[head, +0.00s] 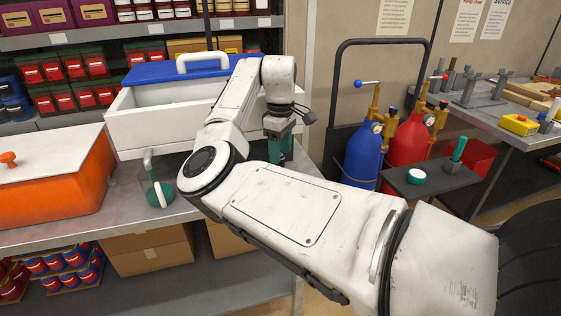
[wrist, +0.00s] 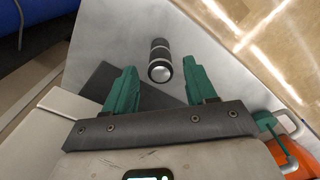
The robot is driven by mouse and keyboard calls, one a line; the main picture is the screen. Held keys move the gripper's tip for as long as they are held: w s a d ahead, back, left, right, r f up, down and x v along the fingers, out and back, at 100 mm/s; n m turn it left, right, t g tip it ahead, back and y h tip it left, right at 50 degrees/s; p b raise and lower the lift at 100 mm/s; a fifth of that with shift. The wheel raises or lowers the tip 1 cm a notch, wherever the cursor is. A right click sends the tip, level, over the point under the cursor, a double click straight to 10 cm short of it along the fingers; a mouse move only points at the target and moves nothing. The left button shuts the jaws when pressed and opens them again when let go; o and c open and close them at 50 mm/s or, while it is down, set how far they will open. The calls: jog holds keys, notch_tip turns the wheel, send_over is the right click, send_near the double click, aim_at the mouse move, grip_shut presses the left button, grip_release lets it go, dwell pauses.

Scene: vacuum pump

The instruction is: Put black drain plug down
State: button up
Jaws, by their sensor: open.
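The black drain plug (wrist: 160,50) is a short dark cylinder with a pale ring and a shiny round end facing the wrist camera. It is on the grey metal bench top (wrist: 195,25), just past and between the fingertips of my gripper (wrist: 159,67). The green fingers are spread apart, with a visible gap on both sides of the plug. The plug is hidden there behind my arm.
A white box (head: 150,128) with a blue lid (head: 165,70) stands behind my arm. Blue (head: 363,150) and red (head: 405,150) cylinders stand right of the bench.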

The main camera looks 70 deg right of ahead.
notch_tip(320, 180, up, 7)
jog(key=shift+r, duration=0.15)
jog(key=shift+s+d, duration=0.1)
dwell(0.3)
